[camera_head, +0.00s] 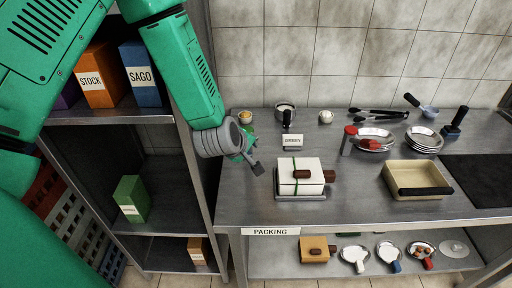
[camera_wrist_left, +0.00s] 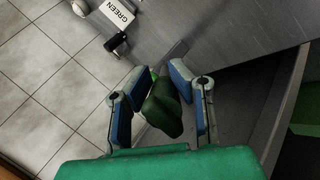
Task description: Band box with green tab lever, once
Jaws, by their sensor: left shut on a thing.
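A white box (camera_head: 313,170) with a brown piece on its front and a thin green band down its top and front sits on a metal tray (camera_head: 301,197) on the steel counter. A small sign reading GREEN (camera_head: 292,141) stands behind it, with a black-handled part (camera_head: 287,119) beyond; the sign also shows in the wrist view (camera_wrist_left: 119,13). My left gripper (camera_head: 254,164) is left of the box, apart from it, above the counter's left edge. In the wrist view its fingers (camera_wrist_left: 163,108) are closed around a dark green piece (camera_wrist_left: 166,112). My right gripper is out of view.
Behind the counter's front are two small bowls (camera_head: 245,117), tongs (camera_head: 378,113) and plates (camera_head: 424,140). A beige pan (camera_head: 417,177) lies to the right. A shelf unit (camera_head: 165,205) with a green box (camera_head: 131,198) stands left. Counter space between box and pan is clear.

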